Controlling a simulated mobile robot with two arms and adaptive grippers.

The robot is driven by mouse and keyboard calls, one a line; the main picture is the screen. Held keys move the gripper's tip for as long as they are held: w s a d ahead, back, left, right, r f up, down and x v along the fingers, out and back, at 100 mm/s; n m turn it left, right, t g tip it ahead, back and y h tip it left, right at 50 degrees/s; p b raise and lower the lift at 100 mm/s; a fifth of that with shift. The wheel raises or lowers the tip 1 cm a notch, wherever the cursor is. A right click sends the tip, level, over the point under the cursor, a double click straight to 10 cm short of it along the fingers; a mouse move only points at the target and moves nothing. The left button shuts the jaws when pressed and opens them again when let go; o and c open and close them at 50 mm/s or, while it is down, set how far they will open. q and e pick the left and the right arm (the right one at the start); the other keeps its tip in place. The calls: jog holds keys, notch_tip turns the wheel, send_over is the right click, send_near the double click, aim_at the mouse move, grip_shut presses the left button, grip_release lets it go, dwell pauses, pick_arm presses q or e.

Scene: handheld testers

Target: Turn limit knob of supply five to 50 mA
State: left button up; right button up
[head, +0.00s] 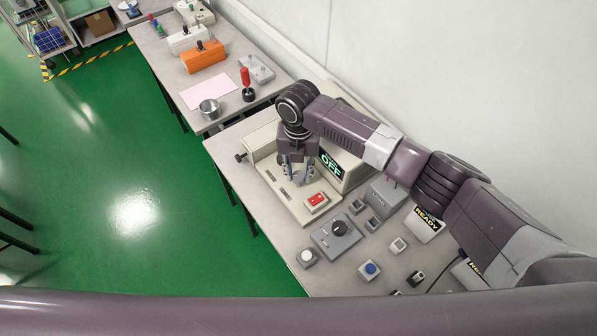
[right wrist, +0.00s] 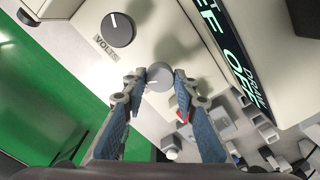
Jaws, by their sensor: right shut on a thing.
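The cream supply unit (head: 262,139) stands on the bench, with a dark display (head: 331,164) reading OFF in green. In the right wrist view, a small light grey knob (right wrist: 158,76) with a pale pointer mark sits on its cream panel. My right gripper (head: 297,180) is at that panel, and its two blue-padded fingers (right wrist: 160,74) are closed on opposite sides of the grey knob. The knob's scale and exact setting cannot be read. A larger dark knob (right wrist: 117,30) labelled VOLTS is farther up the panel. My left gripper is not in view.
A red rocker switch (head: 316,201) sits at the unit's front. A grey box with a black dial (head: 337,231), a white button (head: 307,257) and a blue button (head: 370,269) stand nearby. A second bench behind holds an orange box (head: 203,59) and a metal cup (head: 210,109).

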aim_at(298, 175)
jog(key=shift+w+r, duration=0.1)
jog(key=o, duration=1.1)
jog(key=shift+o, duration=0.2)
notch_tip(298, 175, up, 12)
dwell(0.3)
